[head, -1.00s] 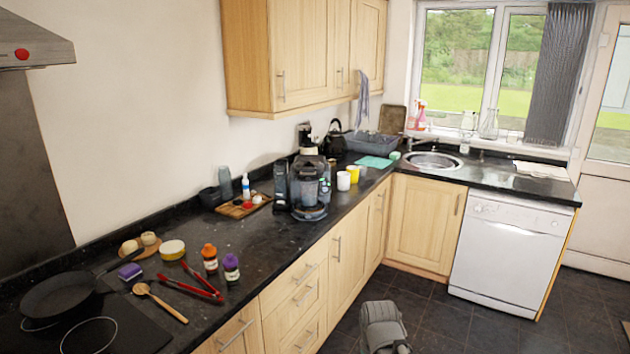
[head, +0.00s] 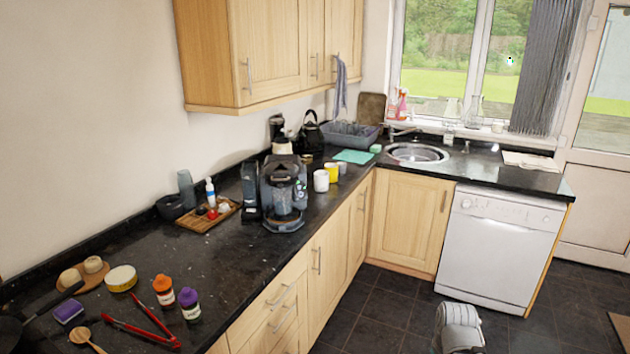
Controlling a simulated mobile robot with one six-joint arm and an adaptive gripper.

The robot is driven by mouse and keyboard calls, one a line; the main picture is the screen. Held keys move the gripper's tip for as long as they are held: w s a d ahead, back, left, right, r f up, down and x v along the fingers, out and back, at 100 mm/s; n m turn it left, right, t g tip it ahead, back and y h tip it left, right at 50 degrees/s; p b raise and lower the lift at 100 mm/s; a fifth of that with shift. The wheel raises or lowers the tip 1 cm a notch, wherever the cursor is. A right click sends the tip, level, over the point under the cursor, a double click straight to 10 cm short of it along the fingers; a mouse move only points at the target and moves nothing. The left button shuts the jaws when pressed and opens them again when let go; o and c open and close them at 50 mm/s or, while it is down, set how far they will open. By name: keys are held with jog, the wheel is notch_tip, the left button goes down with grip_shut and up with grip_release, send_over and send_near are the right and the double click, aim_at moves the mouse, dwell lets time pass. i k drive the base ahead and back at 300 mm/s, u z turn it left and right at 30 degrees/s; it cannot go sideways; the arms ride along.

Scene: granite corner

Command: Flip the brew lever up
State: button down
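The coffee machine (head: 284,196), dark grey and black, stands upright on the black counter near its front edge, left of the white and yellow mugs. Its top has a dark rounded part, but I cannot make out the brew lever or its position at this size. My gripper's fingers do not show. Only a grey-white piece, seemingly of my arm, shows at the bottom edge, well away from the machine over the floor.
A white mug (head: 321,181) and yellow mug (head: 331,172) stand right of the machine. A wooden tray (head: 190,222) with small items lies to its left. Wall cabinets (head: 250,55) hang above. The floor before the drawers is clear.

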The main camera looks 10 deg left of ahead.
aim_at(273, 171)
jog(key=z, duration=0.05)
jog(key=i, duration=1.3)
jog(key=u, duration=0.85)
